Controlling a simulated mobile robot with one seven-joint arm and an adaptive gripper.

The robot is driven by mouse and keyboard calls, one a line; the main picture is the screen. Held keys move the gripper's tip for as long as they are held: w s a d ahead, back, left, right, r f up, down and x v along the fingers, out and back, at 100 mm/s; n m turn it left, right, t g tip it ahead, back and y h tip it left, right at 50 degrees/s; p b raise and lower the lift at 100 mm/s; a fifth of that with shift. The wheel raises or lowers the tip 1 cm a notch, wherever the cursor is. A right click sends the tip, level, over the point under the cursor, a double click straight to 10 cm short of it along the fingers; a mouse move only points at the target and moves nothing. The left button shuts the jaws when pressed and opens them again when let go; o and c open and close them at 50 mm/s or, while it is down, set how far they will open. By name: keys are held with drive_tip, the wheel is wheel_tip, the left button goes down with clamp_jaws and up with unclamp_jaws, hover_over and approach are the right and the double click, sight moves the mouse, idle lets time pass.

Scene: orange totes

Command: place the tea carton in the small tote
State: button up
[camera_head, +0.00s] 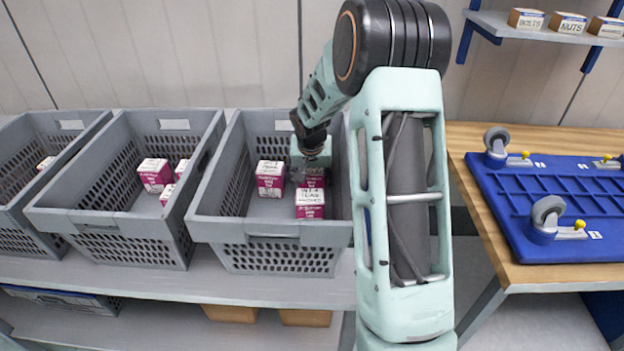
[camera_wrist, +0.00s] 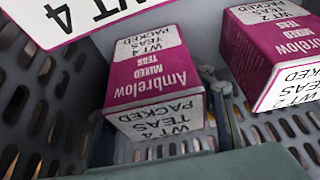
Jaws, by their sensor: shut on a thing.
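My gripper (camera_head: 313,170) reaches down into the rightmost grey tote (camera_head: 212,226) in the head view. It is shut on a magenta-and-white tea carton (camera_wrist: 155,78), marked WT 4, with a finger on each side in the wrist view. In the head view that carton is mostly hidden by my gripper. A second tea carton (camera_head: 270,180) is to its left, and another tea carton (camera_head: 310,204) is nearer the tote's front wall. Neighbouring cartons also show at the right (camera_wrist: 275,50) and top left of the wrist view. I cannot tell which tote is the small one.
A middle grey tote (camera_head: 100,222) holds several similar cartons, and a left grey tote (camera_head: 28,222) stands beside it. The tote walls are close around my gripper. A blue wheeled panel (camera_head: 560,200) lies on the wooden table at right. Small boxes (camera_head: 568,22) sit on a high shelf.

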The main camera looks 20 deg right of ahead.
sight(311, 174)
drive_tip(key=o, duration=1.2)
drive_tip(key=shift+c, duration=0.2)
drive_tip(key=shift+r, duration=0.4)
drive_tip(key=v, duration=1.1)
drive_tip(key=shift+s+a+r, duration=0.15)
drive_tip(key=shift+s, duration=0.1)
